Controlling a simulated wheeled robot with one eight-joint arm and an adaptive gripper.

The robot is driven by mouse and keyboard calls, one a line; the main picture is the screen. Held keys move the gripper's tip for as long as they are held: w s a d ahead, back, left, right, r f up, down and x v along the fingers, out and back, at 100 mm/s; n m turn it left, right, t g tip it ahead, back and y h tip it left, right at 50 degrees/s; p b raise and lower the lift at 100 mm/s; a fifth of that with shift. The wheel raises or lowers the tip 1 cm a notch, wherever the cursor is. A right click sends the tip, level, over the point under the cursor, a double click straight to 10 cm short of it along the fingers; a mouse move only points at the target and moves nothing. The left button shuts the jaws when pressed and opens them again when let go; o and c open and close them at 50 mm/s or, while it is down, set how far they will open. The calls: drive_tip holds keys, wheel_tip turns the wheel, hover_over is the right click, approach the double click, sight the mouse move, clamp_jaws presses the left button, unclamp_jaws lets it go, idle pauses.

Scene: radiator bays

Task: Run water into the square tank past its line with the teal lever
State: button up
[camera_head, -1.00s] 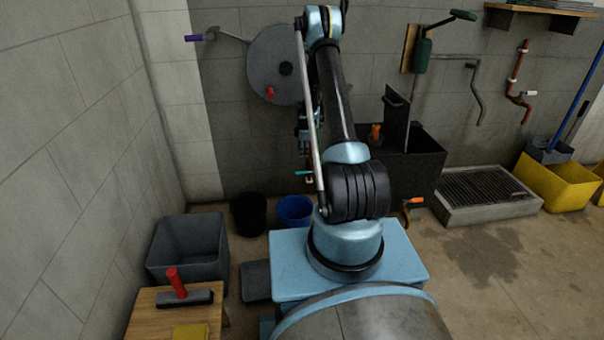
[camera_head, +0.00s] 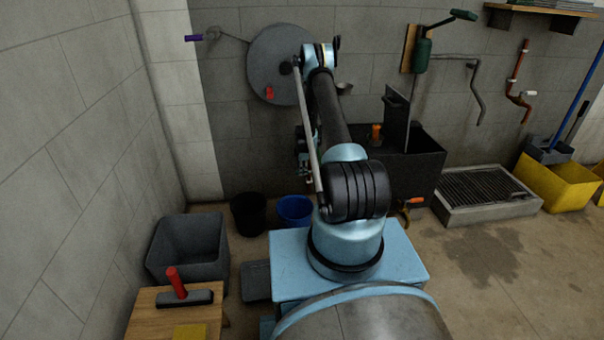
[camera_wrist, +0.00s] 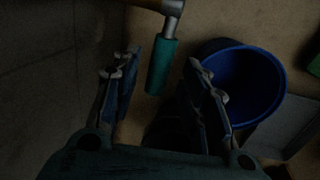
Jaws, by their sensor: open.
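The teal lever (camera_wrist: 161,65) hangs from a metal fitting (camera_wrist: 170,8) in the wrist view. Its grip lies between the fingers of my open gripper (camera_wrist: 155,80), with gaps on both sides. I cannot tell whether it is deep enough between them to touch. In the head view my arm hides the lever and most of the gripper. A dark square-sided tank (camera_head: 427,165) stands against the back wall, right of my arm, partly covered by it. Its water level and line cannot be made out.
A blue bucket (camera_head: 295,209) stands on the floor, also right of my gripper in the wrist view (camera_wrist: 245,80). Beside it are a black bucket (camera_head: 248,213) and a grey bin (camera_head: 188,248). A grated drain (camera_head: 488,192) lies right; the floor before it is clear.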

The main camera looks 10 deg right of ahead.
drive_tip(key=shift+w+f, duration=0.2)
drive_tip(key=shift+f, duration=0.95)
